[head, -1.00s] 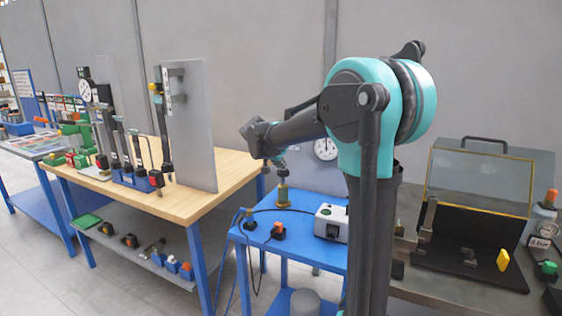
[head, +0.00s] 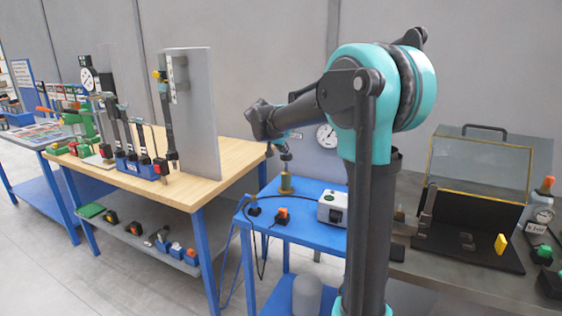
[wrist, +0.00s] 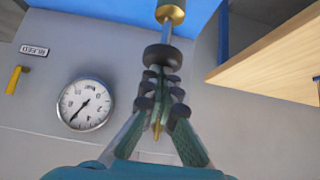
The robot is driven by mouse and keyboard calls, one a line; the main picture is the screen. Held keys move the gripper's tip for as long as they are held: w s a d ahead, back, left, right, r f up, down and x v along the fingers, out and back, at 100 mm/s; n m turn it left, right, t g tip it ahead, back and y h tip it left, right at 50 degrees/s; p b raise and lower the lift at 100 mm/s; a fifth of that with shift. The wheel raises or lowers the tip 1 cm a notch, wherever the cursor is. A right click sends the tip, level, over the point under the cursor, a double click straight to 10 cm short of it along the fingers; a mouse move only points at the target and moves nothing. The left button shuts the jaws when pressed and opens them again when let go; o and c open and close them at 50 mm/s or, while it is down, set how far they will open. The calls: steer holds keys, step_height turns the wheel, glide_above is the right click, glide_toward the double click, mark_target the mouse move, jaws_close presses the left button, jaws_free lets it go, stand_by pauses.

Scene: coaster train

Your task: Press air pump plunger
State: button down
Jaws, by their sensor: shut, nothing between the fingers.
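The air pump (head: 286,188) is a brass body standing on the blue table, with a thin rod and a dark round knob, its plunger (head: 285,157), on top. In the wrist view the plunger knob (wrist: 166,56) sits just beyond my fingertips, its silver rod running into the brass pump body (wrist: 170,10). My gripper (wrist: 158,76) is shut and empty, its tips at the knob. The tips overlap the knob's edge; whether they touch is hard to tell. In the head view my gripper (head: 283,142) is above the knob, partly hidden by my wrist.
A round wall gauge (wrist: 85,104) has its needle pointing lower left. A BLEED label (wrist: 34,50) and a yellow lever (wrist: 15,80) are beside it. The blue table (head: 300,236) also holds a grey box (head: 333,208) and cables. A wooden bench (head: 222,178) stands left.

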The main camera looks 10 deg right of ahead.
steer(key=v, duration=0.9)
steer(key=shift+s, duration=0.2)
steer(key=shift+a+r, duration=0.1)
steer(key=shift+a, duration=0.05)
step_height(320, 180, up, 5)
steer(key=shift+r, duration=0.25)
stand_by(0.4)
steer(key=x, duration=1)
steer(key=shift+w+d+f, duration=0.1)
steer(key=shift+d, duration=0.1)
step_height(320, 180, down, 2)
steer(key=shift+a+f, duration=0.1)
steer(key=shift+f, duration=0.85)
